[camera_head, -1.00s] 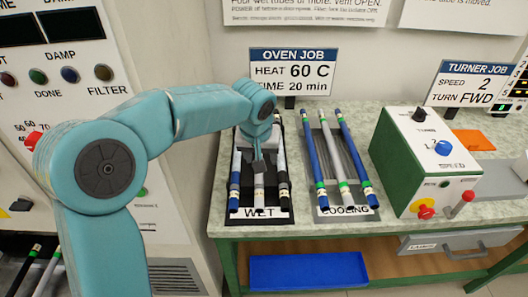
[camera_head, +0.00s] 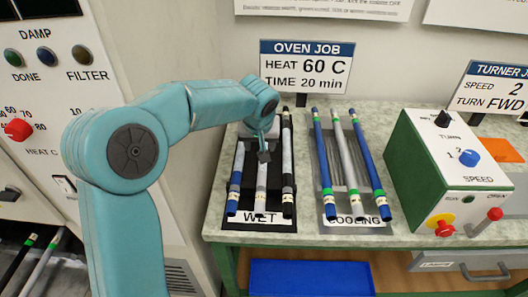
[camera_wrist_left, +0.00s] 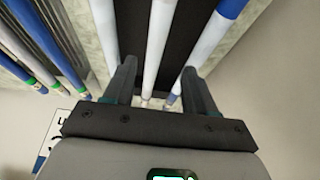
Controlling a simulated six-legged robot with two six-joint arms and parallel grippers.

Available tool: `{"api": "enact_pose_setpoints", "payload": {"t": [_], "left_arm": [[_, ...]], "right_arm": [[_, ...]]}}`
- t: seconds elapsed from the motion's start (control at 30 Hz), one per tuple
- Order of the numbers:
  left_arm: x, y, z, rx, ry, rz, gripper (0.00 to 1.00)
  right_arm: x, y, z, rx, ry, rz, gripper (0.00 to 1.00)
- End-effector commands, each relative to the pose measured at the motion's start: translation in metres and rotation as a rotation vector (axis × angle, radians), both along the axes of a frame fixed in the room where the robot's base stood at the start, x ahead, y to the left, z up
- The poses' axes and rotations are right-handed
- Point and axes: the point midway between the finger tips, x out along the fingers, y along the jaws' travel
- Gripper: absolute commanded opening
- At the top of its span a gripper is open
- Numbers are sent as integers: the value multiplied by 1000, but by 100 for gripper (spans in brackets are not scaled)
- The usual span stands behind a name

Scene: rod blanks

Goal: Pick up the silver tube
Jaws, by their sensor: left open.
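The silver tube (camera_head: 261,190) lies in the middle of the black tray (camera_head: 276,215) marked WET, between a blue-ended tube (camera_head: 236,180) and a black-ended tube (camera_head: 287,180). My left gripper (camera_head: 264,156) is above the silver tube and hides part of it. In the left wrist view the silver tube (camera_wrist_left: 158,50) runs between the two open fingers (camera_wrist_left: 160,88), apart from both. I cannot tell how far the fingertips are above it. The blue-ended tube (camera_wrist_left: 222,30) is to the right there. My right gripper is not in view.
A COOLING rack (camera_head: 330,213) to the right holds two blue tubes and a silver one with green bands. A green and white turner box (camera_head: 445,175) stands farther right. The OVEN JOB sign (camera_head: 306,66) is behind. The oven panel (camera_head: 45,100) is on the left.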

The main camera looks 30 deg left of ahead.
Motion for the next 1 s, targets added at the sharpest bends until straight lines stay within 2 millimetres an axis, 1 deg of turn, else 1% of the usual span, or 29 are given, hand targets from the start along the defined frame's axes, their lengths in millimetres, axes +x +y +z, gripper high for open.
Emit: {"api": "enact_pose_setpoints", "payload": {"t": [0.17, 0.3, 0.43, 0.53, 0.73, 0.77, 0.8, 0.87, 0.9, 1.0], "left_arm": [[6, 1, -13, 0, 2, -1, 56], [17, 3, -34, 0, 3, -1, 56], [24, 6, -50, -1, 2, 0, 56], [27, 8, -55, 0, 0, -1, 56], [27, 7, -55, 0, 0, -1, 56], [27, 7, -55, 0, 0, -1, 46], [27, 7, -55, 0, 0, -1, 33], [26, 7, -55, 0, 0, -1, 14], [26, 7, -55, 0, 0, -1, 1], [26, 7, -55, 0, 0, -1, 0]], "right_arm": [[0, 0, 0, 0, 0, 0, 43], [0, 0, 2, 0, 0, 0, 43], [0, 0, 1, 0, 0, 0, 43], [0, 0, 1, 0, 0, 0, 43], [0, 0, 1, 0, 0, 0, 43], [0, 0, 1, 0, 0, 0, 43], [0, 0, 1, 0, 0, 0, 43], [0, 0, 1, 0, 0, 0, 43], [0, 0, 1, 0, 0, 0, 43], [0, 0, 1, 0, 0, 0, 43]]}}
